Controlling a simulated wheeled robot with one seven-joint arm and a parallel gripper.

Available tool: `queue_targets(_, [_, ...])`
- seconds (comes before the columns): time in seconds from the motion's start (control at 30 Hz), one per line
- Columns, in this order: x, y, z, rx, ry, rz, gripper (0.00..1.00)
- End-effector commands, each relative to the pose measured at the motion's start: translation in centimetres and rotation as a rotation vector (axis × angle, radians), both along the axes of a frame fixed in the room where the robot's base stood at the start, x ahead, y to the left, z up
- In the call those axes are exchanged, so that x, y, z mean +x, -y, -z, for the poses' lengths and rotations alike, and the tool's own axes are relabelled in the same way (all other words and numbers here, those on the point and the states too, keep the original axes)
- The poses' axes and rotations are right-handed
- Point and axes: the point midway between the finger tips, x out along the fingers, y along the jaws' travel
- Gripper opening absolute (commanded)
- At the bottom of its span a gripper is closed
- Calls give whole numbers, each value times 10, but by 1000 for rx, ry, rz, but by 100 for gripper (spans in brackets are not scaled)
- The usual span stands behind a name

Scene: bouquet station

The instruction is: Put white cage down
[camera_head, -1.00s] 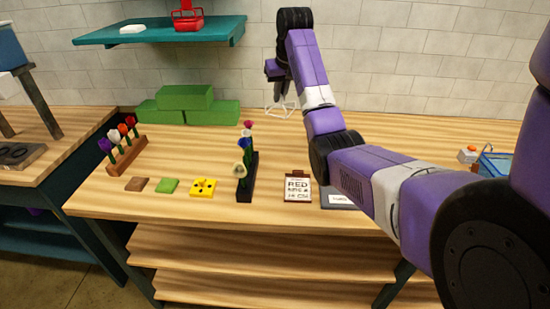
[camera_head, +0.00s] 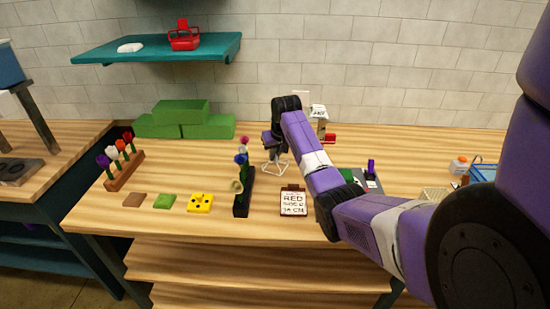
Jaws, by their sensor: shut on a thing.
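The white cage (camera_head: 274,169) is a small frame of thin white bars. It hangs below my gripper (camera_head: 272,147) over the middle of the wooden table, just right of the black rack of flowers. My gripper points down and is shut on the top of the cage. The fingertips are small and partly hidden by the arm. I cannot tell whether the cage's lower bars touch the table.
Green blocks (camera_head: 185,120) sit at the back left. A wooden flower rack (camera_head: 125,170) stands at far left. Bare wood lies between.

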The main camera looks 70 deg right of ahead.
Motion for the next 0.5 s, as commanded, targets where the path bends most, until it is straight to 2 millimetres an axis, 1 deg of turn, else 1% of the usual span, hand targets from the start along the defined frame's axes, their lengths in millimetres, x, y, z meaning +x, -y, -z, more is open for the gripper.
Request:
queue_targets(0.03, [-1, 0, 7, 2, -2, 0, 0])
queue_targets(0.13, [-1, 0, 16, 1, 0, 1, 0])
queue_targets(0.5, [0, 0, 20, -1, 1, 0, 0])
